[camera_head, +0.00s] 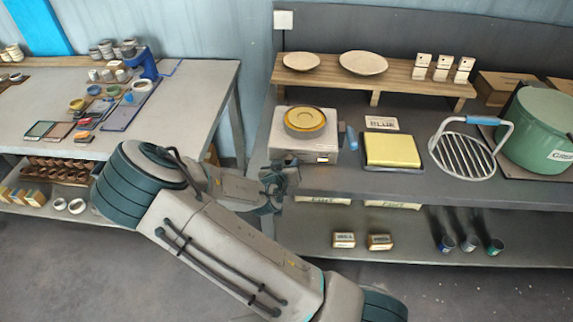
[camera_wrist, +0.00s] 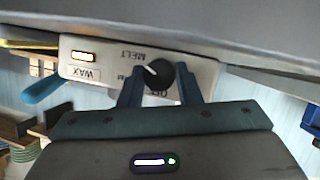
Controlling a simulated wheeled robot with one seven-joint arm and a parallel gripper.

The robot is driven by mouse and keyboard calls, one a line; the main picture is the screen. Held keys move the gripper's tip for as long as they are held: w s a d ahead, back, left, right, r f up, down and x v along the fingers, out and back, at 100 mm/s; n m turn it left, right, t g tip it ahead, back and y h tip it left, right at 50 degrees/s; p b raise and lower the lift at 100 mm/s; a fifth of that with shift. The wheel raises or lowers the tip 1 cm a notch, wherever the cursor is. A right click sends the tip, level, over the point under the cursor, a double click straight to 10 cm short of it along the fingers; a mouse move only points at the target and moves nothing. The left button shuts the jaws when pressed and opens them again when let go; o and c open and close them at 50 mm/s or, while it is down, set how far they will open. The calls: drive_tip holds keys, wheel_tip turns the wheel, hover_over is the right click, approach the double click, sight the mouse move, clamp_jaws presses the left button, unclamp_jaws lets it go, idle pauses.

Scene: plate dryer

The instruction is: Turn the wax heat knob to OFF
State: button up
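The wax heater (camera_head: 325,145) is a pale box with a round yellow-topped pot, at the front of the right-hand bench. Its front panel (camera_wrist: 205,75) appears upside down in the wrist view, with WAX and MELT labels and a partly covered OFF label. The black heat knob (camera_wrist: 158,77) has a white pointer line directed up-left in that view, toward the MELT side. My gripper (camera_wrist: 160,88) has one dark finger on each side of the knob, with narrow gaps showing. In the head view my gripper (camera_head: 283,172) is at the heater's front left; the knob cannot be made out there.
A lit amber indicator (camera_wrist: 83,57) is on the panel. A blue handle (camera_head: 351,138) and a yellow pad (camera_head: 392,150) are right of the heater. A wire rack (camera_head: 463,155) and green pot (camera_head: 540,130) stand farther right. The floor between benches is clear.

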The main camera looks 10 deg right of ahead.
drive_tip(key=shift+c, duration=1.2)
drive_tip(key=shift+n+h, duration=0.7)
drive_tip(key=shift+n, duration=0.4)
drive_tip(key=o, duration=1)
